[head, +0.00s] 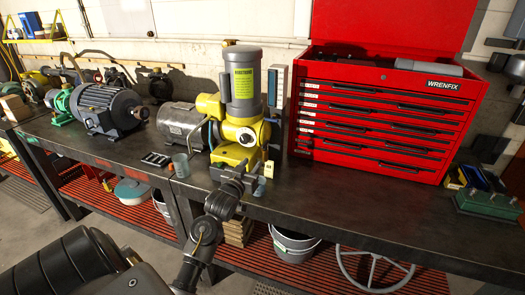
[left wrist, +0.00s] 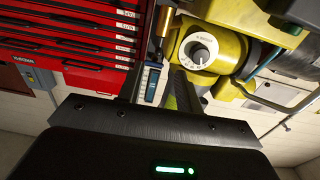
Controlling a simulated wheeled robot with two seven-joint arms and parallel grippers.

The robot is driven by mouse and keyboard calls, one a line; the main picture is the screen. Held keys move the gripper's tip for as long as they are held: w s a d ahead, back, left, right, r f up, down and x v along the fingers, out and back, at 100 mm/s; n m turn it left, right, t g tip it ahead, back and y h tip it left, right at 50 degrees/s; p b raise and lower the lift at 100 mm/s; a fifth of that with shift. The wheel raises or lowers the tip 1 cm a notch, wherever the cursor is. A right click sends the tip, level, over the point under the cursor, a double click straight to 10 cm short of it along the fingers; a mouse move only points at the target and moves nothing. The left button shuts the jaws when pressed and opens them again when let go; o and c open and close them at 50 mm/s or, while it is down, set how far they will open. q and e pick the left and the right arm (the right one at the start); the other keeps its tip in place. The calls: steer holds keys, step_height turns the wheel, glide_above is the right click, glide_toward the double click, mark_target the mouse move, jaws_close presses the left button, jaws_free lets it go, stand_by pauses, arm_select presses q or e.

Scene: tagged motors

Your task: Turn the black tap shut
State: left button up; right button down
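A yellow pump unit with a grey upright motor (head: 245,85) stands on the dark bench; its yellow body also shows in the left wrist view (left wrist: 228,14). I cannot clearly pick out the black tap in either view; a dark round part (head: 267,134) on the pump's right side is too small to identify. My left gripper (head: 240,172) is in front of the pump's base, close to it. My right gripper is not in view.
A red tool chest (head: 385,115) stands right of the pump. The bench top (head: 330,200) is clear in front of the chest. Buckets stand on the shelf below.

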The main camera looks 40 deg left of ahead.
mark_target(265, 146)
arm_select(q)
steer(key=p+x, duration=0.2)
steer(key=x, duration=0.7)
steer(key=shift+p+x, duration=0.4)
steer(key=shift+x, duration=0.55)
steer(key=shift+d+f, duration=0.1)
steer(key=shift+f, duration=0.05)
jaws_close()
